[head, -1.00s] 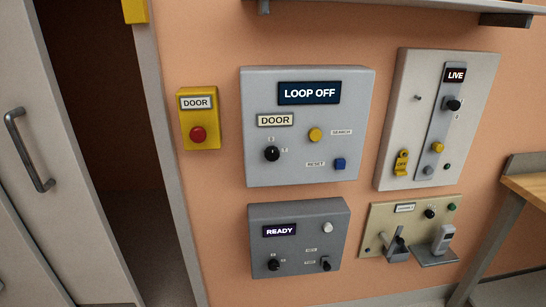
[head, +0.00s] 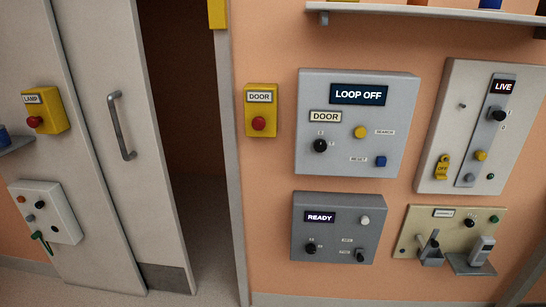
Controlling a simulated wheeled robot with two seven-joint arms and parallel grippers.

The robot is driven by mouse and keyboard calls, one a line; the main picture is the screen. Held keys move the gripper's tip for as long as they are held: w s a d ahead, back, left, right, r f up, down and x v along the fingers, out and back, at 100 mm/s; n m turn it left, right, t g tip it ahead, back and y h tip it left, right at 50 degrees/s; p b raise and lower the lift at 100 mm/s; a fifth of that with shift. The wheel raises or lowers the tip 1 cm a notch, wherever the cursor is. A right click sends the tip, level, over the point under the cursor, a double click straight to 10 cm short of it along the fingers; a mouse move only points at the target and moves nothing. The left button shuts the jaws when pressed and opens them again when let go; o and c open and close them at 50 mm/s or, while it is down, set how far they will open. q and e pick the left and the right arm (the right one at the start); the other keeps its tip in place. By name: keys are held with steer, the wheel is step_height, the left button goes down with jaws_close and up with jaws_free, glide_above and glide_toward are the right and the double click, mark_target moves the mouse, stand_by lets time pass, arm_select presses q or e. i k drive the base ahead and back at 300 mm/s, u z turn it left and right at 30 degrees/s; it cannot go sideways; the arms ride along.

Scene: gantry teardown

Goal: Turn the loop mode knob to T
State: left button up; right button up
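The grey panel with the lit "LOOP OFF" display (head: 360,94) is on the orange wall, right of centre. Below its "DOOR" label is a black knob (head: 320,146) with tiny marks that I cannot read. The panel also has a yellow button (head: 361,132) and a blue reset button (head: 381,161). A darker grey panel below shows "READY" (head: 320,217) and has a black knob (head: 311,249) and a black switch (head: 360,256). I cannot tell from the lettering which knob is the loop mode knob. Neither of my grippers is in view.
A "LIVE" panel (head: 490,125) and a beige panel (head: 407,237) are at the right. A yellow "DOOR" box (head: 261,94) with a red button is left of the panels. A partly open door (head: 104,180) leaves a dark gap. A shelf (head: 430,11) juts out above.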

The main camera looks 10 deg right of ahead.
mark_target(320, 145)
steer(key=u, duration=0.7)
steer(key=i, duration=0.75)
steer(key=z, duration=0.85)
